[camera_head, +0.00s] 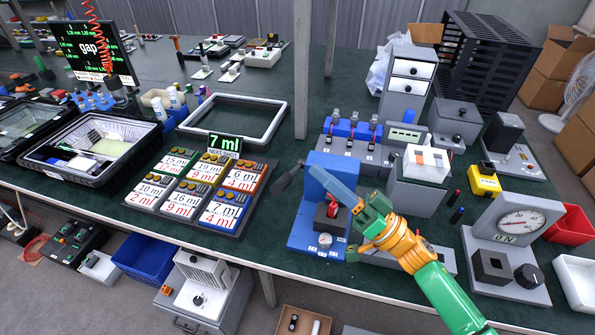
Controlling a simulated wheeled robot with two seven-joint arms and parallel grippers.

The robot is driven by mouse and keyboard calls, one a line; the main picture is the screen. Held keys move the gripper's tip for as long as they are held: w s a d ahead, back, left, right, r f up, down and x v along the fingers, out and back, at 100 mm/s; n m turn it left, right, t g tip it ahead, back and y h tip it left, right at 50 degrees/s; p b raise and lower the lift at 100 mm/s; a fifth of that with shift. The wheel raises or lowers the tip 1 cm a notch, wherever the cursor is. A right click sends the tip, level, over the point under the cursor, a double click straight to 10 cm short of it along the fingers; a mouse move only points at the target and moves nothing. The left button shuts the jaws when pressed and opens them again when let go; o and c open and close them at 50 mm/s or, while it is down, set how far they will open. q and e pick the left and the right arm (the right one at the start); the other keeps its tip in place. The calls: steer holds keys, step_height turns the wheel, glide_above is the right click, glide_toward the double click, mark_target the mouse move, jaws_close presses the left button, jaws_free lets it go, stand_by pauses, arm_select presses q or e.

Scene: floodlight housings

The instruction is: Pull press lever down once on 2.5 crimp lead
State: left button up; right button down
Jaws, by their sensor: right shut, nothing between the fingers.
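The press stands at the table's front edge, with a blue base (303,236) and a black die block (327,220). A small red piece (332,209) shows at the block; I cannot tell if it is the crimp lead. The press lever's dark handle (284,180) sticks out to the left of the press, tilted. My right gripper (316,173) comes in from the lower right over the press. Its long blue-grey fingers are shut and empty, with their tips close to the lever's upper end. I cannot tell if they touch it. My left gripper is not in view.
A label board (238,222) lies left of the press, with a "7 ml" display (225,142) behind it. A grey box with a white top (425,164) and a dial gauge (520,222) stand right. An empty frame tray (240,100) lies farther back.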

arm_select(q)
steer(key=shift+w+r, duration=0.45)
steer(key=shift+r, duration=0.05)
arm_select(e)
steer(key=a, duration=0.1)
steer(key=w+a+f, duration=0.1)
steer(key=a, duration=0.1)
steer(key=a+f, duration=0.1)
steer(key=shift+w+a, duration=0.2)
steer(key=shift+a, duration=0.05)
arm_select(q)
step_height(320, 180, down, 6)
steer(key=b, duration=0.6)
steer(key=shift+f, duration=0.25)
arm_select(e)
step_height(320, 180, down, 6)
steer(key=s+n+g+y, duration=0.2)
steer(key=n, duration=0.2)
steer(key=shift+s+a+r, duration=0.15)
steer(key=shift+a, duration=0.15)
